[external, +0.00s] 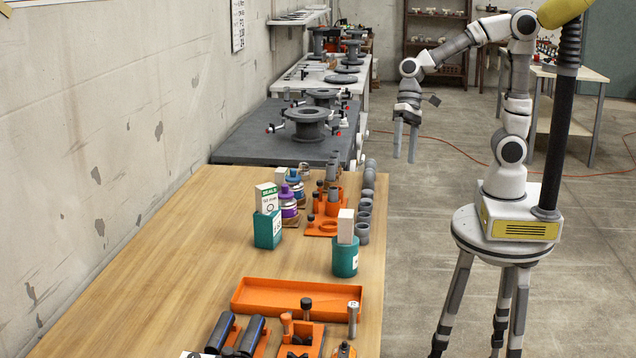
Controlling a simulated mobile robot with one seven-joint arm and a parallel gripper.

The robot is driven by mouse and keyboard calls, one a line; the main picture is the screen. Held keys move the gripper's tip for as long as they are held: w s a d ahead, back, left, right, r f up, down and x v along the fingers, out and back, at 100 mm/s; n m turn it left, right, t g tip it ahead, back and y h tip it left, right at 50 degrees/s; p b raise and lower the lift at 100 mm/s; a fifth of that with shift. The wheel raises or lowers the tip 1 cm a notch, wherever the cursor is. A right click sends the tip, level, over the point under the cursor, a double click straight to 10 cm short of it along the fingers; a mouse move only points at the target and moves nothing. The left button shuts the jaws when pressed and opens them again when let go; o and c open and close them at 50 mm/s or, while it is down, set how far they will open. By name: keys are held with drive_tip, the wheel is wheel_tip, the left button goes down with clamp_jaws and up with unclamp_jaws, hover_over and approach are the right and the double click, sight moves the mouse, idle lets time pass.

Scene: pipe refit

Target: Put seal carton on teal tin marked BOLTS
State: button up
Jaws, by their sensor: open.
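A white carton with a green top band that seems to read SEALS (267,200) stands upright in or on a square teal tin (267,232) on the wooden table. A round teal tin (345,262) stands to its right, nearer the table's right edge. A plain white carton (346,226) stands upright in or on that tin. Both tins carry pale labels too small to read, so I cannot tell which is marked BOLTS. My gripper (405,154) is open and empty, pointing down over the floor, right of the tables and well apart from both tins.
An orange tray (297,297) lies in front of the tins. Purple and blue bottles (288,204), orange holders (322,228) and grey pipe pieces (364,218) stand close behind and between them. The table's left side (180,260) is bare. A dark bench with flanged parts (305,122) lies beyond.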

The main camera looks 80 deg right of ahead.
drive_tip(key=shift+s+d+r+n+t+h, duration=1.35)
drive_tip(key=shift+s+d+n, duration=0.7)
drive_tip(key=shift+d, duration=1.1)
drive_tip(key=shift+s+d+r+n+t+h, duration=1.05)
drive_tip(key=shift+s+d+n+h, duration=0.55)
drive_tip(key=shift+s+d, duration=1.15)
wheel_tip(320, 180, up, 9)
drive_tip(key=p, duration=0.9)
drive_tip(key=shift+w+d, duration=0.35)
drive_tip(key=shift+w, duration=0.1)
